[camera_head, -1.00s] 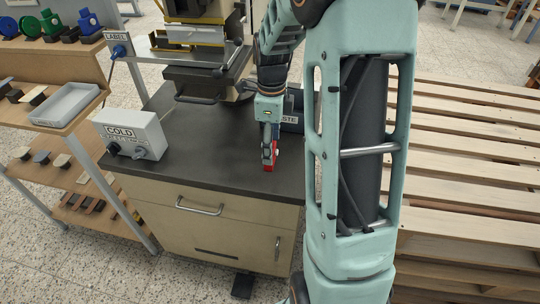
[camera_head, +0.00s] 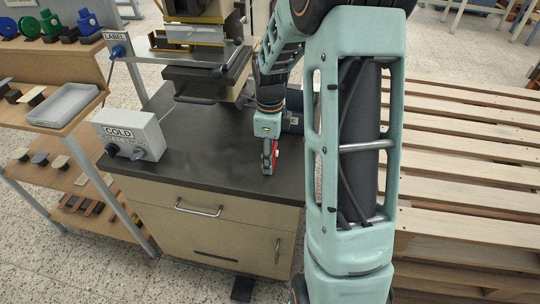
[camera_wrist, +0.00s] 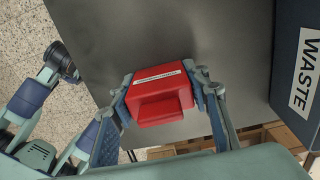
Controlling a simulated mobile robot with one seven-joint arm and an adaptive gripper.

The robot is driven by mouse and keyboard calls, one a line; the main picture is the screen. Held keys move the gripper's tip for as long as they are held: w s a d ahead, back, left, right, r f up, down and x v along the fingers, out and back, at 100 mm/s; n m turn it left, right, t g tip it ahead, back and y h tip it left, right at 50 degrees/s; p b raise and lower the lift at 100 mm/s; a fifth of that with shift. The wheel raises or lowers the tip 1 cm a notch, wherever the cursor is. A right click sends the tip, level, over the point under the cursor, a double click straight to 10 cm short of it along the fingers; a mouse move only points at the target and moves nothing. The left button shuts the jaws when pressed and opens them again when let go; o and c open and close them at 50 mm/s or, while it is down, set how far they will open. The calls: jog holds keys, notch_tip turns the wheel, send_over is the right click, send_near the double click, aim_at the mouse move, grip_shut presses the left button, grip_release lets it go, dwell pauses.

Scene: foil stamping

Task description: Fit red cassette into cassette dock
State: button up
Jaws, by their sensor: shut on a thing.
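The red cassette (camera_wrist: 160,88) is a block with a white label strip on top and a smaller red step at its near side. My gripper (camera_wrist: 163,97) is shut on it, one finger at each side. In the head view the cassette (camera_head: 274,148) shows as a small red patch at my gripper (camera_head: 269,165), over the right front part of the dark worktop (camera_head: 200,150). Whether it touches the worktop is hard to tell. I cannot make out the cassette dock for certain; the stamping press (camera_head: 195,75) stands at the back of the worktop.
A grey control box marked COLD (camera_head: 130,135) stands at the worktop's left. A dark WASTE bin (camera_wrist: 298,85) is at the right. A shelf (camera_head: 50,50) with a grey tray (camera_head: 65,104) and foil rolls is on the left; wooden pallets (camera_head: 465,170) are on the right.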

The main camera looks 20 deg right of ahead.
jog(key=shift+c, duration=0.8)
jog(key=shift+r, duration=0.5)
notch_tip(320, 180, up, 2)
jog(key=shift+w+r+p, duration=0.1)
jog(key=shift+r+p, duration=0.1)
jog(key=shift+p, duration=0.15)
jog(key=s+a+r+p, duration=0.2)
jog(key=s+a+r, duration=0.6)
jog(key=s+r, duration=0.3)
jog(key=w+a+f+n, duration=0.15)
jog(key=w+n, duration=0.95)
jog(key=n, duration=1.3)
notch_tip(320, 180, up, 10)
jog(key=s+p, duration=0.2)
jog(key=p, duration=1.8)
jog(key=shift+f+n, duration=0.2)
jog(key=shift+n, duration=0.2)
